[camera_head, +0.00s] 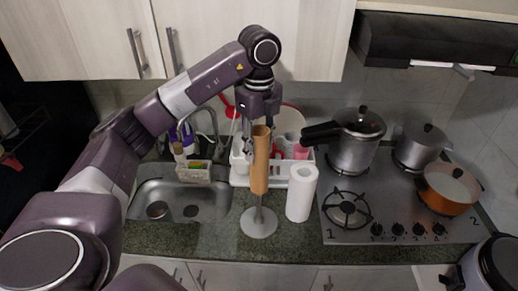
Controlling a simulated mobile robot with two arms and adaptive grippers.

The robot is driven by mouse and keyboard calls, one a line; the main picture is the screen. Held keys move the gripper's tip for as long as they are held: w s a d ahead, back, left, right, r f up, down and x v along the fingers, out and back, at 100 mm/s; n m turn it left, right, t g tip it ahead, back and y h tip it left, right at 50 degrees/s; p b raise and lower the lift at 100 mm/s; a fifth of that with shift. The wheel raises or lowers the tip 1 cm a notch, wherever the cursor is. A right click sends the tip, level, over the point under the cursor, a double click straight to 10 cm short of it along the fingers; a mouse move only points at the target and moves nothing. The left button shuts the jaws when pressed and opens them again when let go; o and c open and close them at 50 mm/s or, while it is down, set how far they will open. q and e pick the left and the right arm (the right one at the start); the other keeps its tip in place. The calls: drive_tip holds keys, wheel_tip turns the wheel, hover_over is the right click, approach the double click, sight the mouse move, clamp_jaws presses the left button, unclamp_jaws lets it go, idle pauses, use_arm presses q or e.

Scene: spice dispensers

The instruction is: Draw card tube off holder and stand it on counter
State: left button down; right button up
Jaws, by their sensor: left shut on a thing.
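The brown card tube (260,170) is upright above the round grey base of the holder (259,226). A length of the holder's post shows between the tube's lower end and the base. Whether the post still reaches inside the tube is hidden. My left gripper (259,118) comes down from above and is shut on the tube's upper end. Its fingertips are small and hard to make out. The holder stands on the dark green counter (310,239), near the front edge. My right gripper is not in view.
A white paper roll (301,193) stands close to the right of the holder. The sink (176,200) is to the left and a white dish rack (240,180) is behind. The stove (400,210) with pots is at right. Little bare counter shows around the holder.

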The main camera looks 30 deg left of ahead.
use_arm(q)
drive_tip(key=shift+r, duration=4.8)
drive_tip(key=shift+r, duration=2)
